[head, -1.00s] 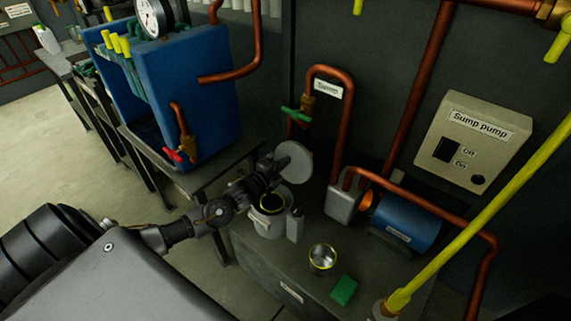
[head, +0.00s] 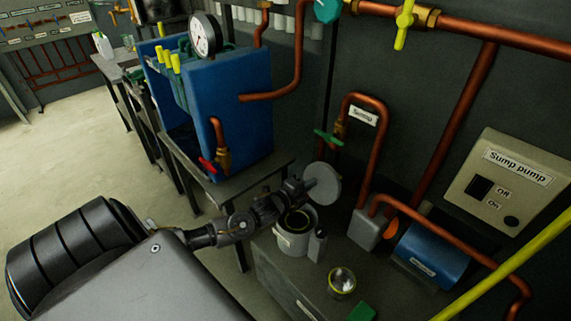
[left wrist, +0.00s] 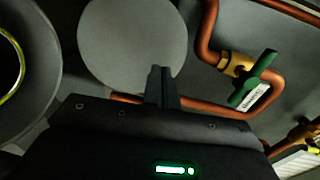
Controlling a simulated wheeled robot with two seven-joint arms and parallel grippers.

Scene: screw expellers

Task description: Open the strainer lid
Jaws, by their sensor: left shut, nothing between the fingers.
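The strainer is a light grey pot (head: 284,243) on the bench in the head view, with its dark round mouth uncovered. Its round grey lid (head: 322,184) stands raised and tilted above the pot's far right side. The lid also shows as a pale disc (left wrist: 128,38) in the left wrist view, with part of the pot's rim (left wrist: 45,75) at the left. My left gripper (head: 301,188) is just left of the lid, above the pot. Its fingers (left wrist: 163,85) are shut and empty, overlapping the disc's lower edge; contact is unclear. My right gripper is out of view.
A small metal cup (head: 341,282) and a green block (head: 361,312) are on the bench at the front. The blue pump (head: 432,255) and copper pipe (head: 376,98) stand to the right. A blue tank (head: 232,120) is behind my arm.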

